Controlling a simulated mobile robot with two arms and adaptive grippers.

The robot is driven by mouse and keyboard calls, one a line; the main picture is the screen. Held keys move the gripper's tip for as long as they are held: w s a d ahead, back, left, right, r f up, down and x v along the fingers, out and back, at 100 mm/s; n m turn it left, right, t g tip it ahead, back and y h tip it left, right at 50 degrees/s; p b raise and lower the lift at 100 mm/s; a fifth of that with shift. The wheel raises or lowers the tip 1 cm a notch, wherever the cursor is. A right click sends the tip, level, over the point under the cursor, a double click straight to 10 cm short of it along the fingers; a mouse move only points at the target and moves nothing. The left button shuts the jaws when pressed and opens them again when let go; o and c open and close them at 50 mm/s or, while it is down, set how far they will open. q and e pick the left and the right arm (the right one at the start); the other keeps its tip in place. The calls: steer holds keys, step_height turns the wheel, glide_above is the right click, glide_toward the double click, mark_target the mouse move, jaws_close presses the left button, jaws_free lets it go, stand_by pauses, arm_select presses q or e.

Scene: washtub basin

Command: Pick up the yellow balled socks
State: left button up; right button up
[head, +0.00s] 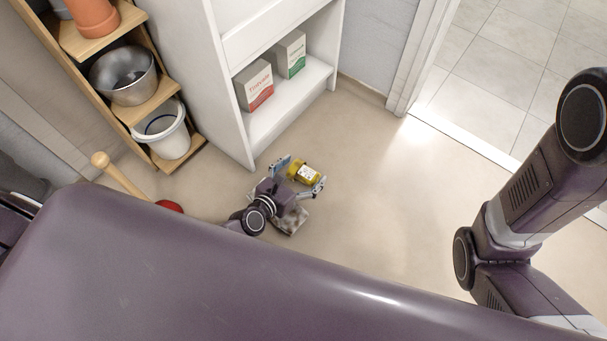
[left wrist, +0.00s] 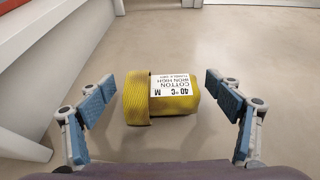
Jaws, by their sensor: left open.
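The yellow balled socks (head: 303,173) lie on the floor in front of the white shelf in the head view. They carry a white label with dark print. In the left wrist view the socks (left wrist: 160,100) lie between and slightly beyond the blue finger pads. My left gripper (head: 303,176) is low over the floor with its fingers spread on either side of the socks. It is open and empty, with gaps on both sides in the left wrist view (left wrist: 163,108). My right gripper is not in view; only my right arm shows at the right.
A white shelf (head: 243,128) holds two boxes, one red and white (head: 254,86), one green and white (head: 290,54). A wooden rack (head: 160,98) holds pots. Floor to the right is clear.

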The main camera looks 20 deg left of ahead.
arm_select(q)
steer(key=c, duration=1.2)
steer(key=shift+c, duration=0.2)
steer(key=shift+r, duration=0.2)
